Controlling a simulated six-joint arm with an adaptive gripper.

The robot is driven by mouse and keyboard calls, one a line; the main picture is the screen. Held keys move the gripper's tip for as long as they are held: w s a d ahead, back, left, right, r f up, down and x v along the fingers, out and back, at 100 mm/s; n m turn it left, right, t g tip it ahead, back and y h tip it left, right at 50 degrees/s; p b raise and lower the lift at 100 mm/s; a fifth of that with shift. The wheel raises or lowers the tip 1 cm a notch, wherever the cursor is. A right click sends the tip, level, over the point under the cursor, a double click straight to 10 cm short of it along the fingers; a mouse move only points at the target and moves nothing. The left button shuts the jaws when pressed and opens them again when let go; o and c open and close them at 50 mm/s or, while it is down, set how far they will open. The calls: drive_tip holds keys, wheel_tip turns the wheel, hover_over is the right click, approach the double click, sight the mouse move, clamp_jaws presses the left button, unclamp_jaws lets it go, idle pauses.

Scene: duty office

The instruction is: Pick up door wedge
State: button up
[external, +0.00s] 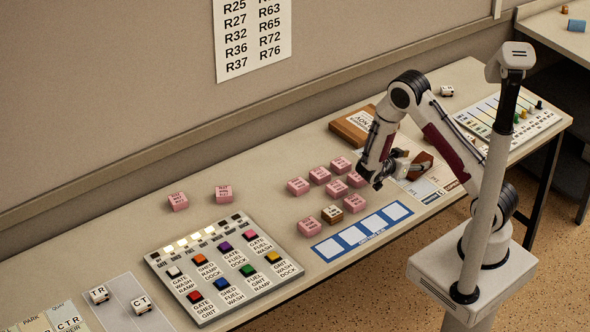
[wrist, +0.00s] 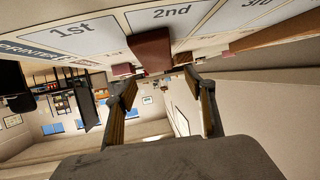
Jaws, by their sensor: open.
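I cannot tell the exact gap between fingertips and wedge.
A blue-framed strip (external: 362,233) lies in front. A button panel (external: 224,266) is farther left; a slider board (external: 508,122) is at right.

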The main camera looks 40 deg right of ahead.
sight(423, 158)
drive_tip(key=shift+x, duration=1.3)
drive_tip(key=shift+x, duration=2.6)
drive_tip(key=shift+s, duration=0.1)
drive_tip(key=c, duration=1.3)
